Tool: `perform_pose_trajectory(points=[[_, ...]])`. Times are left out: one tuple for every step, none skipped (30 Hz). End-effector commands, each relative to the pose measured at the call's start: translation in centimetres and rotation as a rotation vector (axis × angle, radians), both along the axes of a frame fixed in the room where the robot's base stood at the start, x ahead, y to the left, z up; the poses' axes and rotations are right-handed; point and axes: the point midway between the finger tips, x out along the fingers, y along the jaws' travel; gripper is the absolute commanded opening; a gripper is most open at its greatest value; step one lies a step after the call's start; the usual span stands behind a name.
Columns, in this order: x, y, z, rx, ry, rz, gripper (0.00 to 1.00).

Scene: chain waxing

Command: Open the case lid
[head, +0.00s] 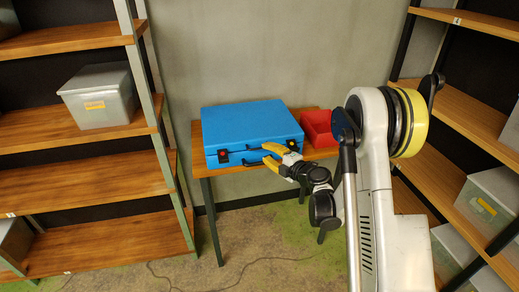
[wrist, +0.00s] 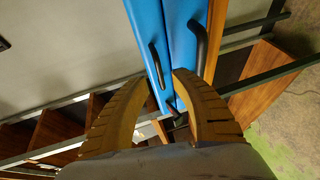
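The blue case (head: 250,125) lies on a small wooden table with its lid (head: 248,118) shut. A black latch with a red spot (head: 223,156) shows at the front left, and a similar one (head: 291,144) at the front right. A dark handle (head: 247,162) runs along the front. My gripper (head: 268,153) is at the right half of the case front, its yellow fingers apart. In the wrist view my gripper (wrist: 163,85) straddles the edge of the blue case (wrist: 180,25), with a black bar (wrist: 156,65) near the left fingertip. Contact cannot be told.
A red bin (head: 318,128) stands on the table (head: 203,168) right of the case. Wooden shelves (head: 85,180) stand at the left, holding a grey box (head: 100,97), and more shelves (head: 470,115) at the right. A cable (head: 240,270) lies on the floor. The wall is close behind the table.

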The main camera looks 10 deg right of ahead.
Motion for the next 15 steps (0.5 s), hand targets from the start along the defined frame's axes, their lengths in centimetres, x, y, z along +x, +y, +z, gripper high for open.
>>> perform_pose_trajectory(points=[[0.9, 0.5, -0.5, 0.0, 0.0, 0.002, 0.3], [1.4, 0.6, -0.6, 0.0, 0.0, 0.001, 0.3], [2.0, 0.9, -0.7, 0.0, 0.0, 0.001, 0.3], [2.4, 1.1, -0.8, -0.001, 0.0, 0.001, 0.3], [2.8, 1.2, -0.8, -0.001, 0.0, 0.001, 0.3], [3.2, 1.4, -0.9, -0.001, 0.0, 0.0, 0.3], [3.5, 1.5, -0.9, -0.001, 0.0, 0.0, 0.3], [3.7, 1.5, -0.9, -0.001, 0.0, -0.001, 0.3], [4.0, 1.6, -0.9, -0.001, -0.001, -0.001, 0.3], [4.1, 1.7, -0.9, 0.0, -0.001, -0.002, 0.3], [4.2, 1.7, -0.9, 0.0, -0.001, -0.002, 0.3], [4.3, 1.8, -0.9, 0.0, -0.001, -0.002, 0.3], [4.3, 1.8, -0.9, 0.0, -0.001, -0.002, 0.3], [4.3, 1.8, -0.9, 0.0, -0.001, -0.002, 0.3], [4.3, 1.8, -0.9, 0.0, -0.001, -0.002, 0.3]])
